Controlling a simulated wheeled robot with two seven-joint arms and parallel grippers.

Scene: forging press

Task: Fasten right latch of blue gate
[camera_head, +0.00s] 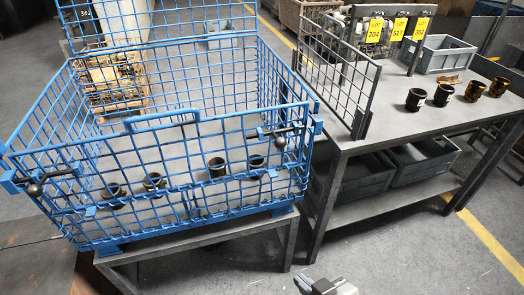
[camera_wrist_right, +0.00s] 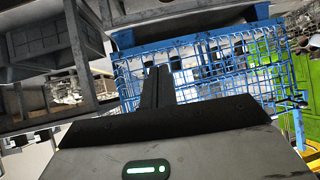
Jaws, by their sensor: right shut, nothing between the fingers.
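The blue gate (camera_head: 160,135) is the front mesh panel of a blue wire cage (camera_head: 275,75), with a handle bar on its top edge; it appears raised. Its right latch (camera_head: 280,141) is a dark rod with a black ball knob, near the cage's front right corner post. The left latch (camera_head: 36,188) has a similar black knob at the front left corner. My right gripper (camera_head: 324,286) is low at the bottom edge, well below and apart from the right latch. In the right wrist view its fingers (camera_wrist_right: 158,86) are together and empty, with the blue cage behind them. My left gripper is out of view.
Several dark cups stand inside the cage. The cage rests on a metal stand (camera_head: 205,240). At right, a grey table (camera_head: 375,133) holds a mesh panel (camera_head: 340,75), several dark cups and yellow tags, with grey bins (camera_head: 425,160) beneath. Floor is clear at front right.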

